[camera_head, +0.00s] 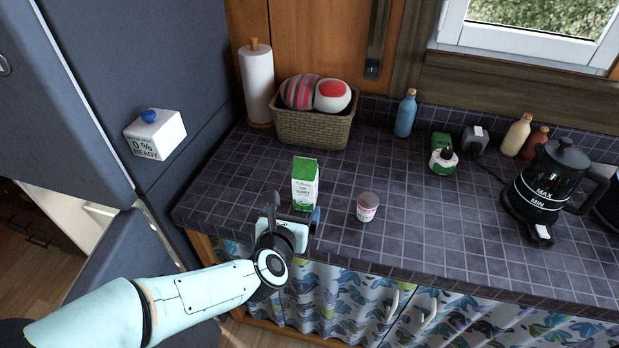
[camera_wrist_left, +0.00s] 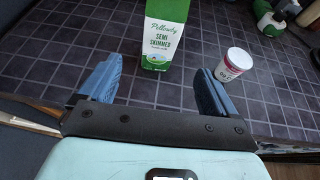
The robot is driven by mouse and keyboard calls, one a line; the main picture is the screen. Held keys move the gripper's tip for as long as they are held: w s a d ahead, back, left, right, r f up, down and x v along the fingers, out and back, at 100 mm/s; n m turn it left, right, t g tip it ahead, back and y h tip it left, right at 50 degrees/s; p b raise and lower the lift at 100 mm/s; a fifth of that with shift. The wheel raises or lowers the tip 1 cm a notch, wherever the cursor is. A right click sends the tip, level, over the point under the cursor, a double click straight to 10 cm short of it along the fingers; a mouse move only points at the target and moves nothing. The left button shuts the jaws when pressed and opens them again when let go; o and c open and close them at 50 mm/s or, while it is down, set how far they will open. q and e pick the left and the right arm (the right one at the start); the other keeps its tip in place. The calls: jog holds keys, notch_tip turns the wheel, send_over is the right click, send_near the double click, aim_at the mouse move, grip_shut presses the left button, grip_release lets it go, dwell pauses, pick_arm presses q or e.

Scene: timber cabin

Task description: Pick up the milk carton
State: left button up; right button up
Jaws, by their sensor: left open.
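The milk carton (camera_head: 305,184), green and white, stands upright on the dark tiled counter near its front edge. In the left wrist view the carton (camera_wrist_left: 165,35) is straight ahead, labelled semi skimmed. My left gripper (camera_head: 294,213) is at the counter's front edge, just in front of the carton. In the left wrist view its two blue fingers (camera_wrist_left: 155,80) are spread apart with bare counter between them. The carton is beyond the fingertips, apart from them. My right gripper is in neither view.
A small white and pink cup (camera_head: 367,207) stands just right of the carton. A wicker basket (camera_head: 312,130) and paper towel roll (camera_head: 257,85) are behind. Counter around the carton's left is clear.

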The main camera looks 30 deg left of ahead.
aim_at(303, 191)
pick_arm(q)
jog(key=x, duration=0.7)
jog(key=shift+w+a+p, duration=0.1)
jog(key=shift+w+p, duration=0.2)
jog(key=shift+w+a+p, duration=0.15)
jog(key=shift+w+p, duration=0.15)
jog(key=shift+w, duration=0.2)
jog(key=p+x, duration=0.1)
jog(key=x, duration=0.3)
jog(key=shift+w+r, duration=0.15)
jog(key=shift+w, duration=0.1)
jog(key=c, duration=1.5)
jog(key=shift+r, duration=0.1)
